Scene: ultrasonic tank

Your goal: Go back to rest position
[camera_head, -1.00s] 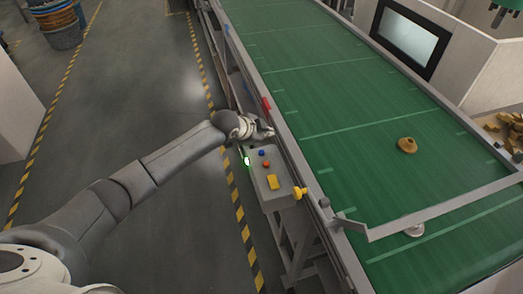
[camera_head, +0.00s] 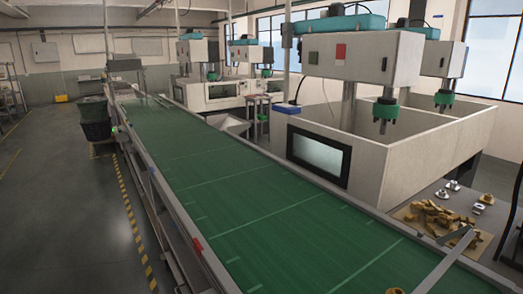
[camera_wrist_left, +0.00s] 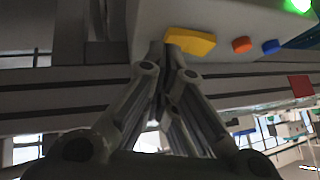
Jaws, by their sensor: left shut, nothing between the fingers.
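My left gripper (camera_wrist_left: 166,52) shows in the left wrist view with its fingers together and nothing between them. The grey control box (camera_wrist_left: 225,18) lies just beyond the fingertips. It carries a yellow button (camera_wrist_left: 190,41), an orange-red button (camera_wrist_left: 241,44) and a blue button (camera_wrist_left: 271,46). The fingertips are close to the yellow button; I cannot tell whether they touch it. A green light (camera_wrist_left: 298,5) glows at the top right. Neither gripper shows in the head view.
A green conveyor (camera_head: 240,195) runs into the distance in the head view. A metal bar (camera_head: 448,262) crosses its near right end. White machine tanks (camera_head: 405,160) and a pile of brown parts (camera_head: 440,217) stand at right. The floor at left (camera_head: 65,220) is clear.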

